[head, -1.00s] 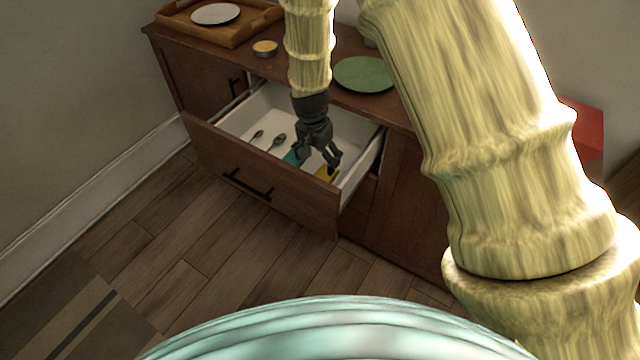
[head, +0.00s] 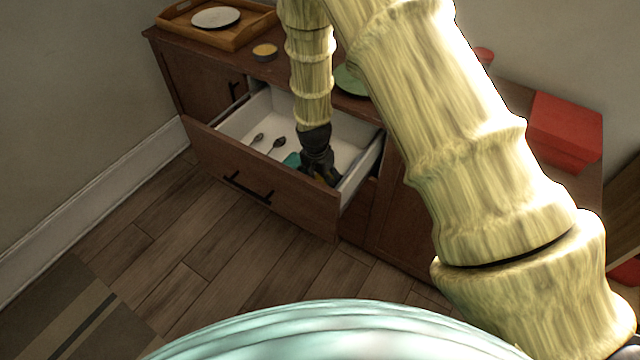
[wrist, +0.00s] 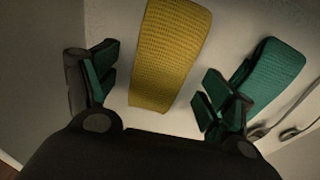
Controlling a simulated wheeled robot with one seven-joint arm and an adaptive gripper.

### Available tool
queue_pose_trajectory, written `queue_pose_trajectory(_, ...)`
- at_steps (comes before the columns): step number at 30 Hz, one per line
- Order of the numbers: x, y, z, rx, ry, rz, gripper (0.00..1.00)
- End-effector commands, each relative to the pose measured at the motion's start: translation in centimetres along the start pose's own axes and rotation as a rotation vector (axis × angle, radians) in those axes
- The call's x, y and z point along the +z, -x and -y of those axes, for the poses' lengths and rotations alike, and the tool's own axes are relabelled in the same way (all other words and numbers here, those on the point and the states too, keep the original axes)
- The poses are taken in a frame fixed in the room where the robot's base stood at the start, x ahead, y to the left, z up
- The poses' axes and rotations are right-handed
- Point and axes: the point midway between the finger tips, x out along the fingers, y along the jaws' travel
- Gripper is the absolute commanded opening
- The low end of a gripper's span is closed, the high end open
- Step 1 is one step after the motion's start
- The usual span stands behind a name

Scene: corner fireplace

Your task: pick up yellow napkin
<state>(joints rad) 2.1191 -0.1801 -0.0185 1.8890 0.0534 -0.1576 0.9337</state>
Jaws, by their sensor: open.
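The yellow napkin (wrist: 168,55) is a folded, textured strip lying on the white drawer floor (wrist: 115,20). In the wrist view it lies between and beyond the open fingers of my gripper (wrist: 155,95), with no finger seen touching it. In the head view my gripper (head: 322,180) is down inside the open drawer (head: 262,190) at its right end and hides nearly all of the yellow napkin. A teal napkin (wrist: 265,75) lies to the right of the yellow one in the wrist view, partly behind the right finger. It also shows left of my gripper in the head view (head: 292,159).
Two dark spoons (head: 276,145) lie left in the drawer. The drawer's right wall (head: 362,168) is close to my gripper. On the cabinet top are a wooden tray with a plate (head: 216,18), a small round tin (head: 264,52), a green plate (head: 348,82) and a red box (head: 565,130).

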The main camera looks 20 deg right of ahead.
Motion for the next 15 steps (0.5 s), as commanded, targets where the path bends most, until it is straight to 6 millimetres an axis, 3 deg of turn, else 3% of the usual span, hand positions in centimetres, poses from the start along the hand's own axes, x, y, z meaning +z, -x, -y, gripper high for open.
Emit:
queue_pose_trajectory(11, 0.0, -0.75, 0.0, -0.001, -0.001, 0.0, 0.82)
queue_pose_trajectory(15, 0.0, -0.75, 0.0, -0.001, -0.001, 0.0, 0.58)
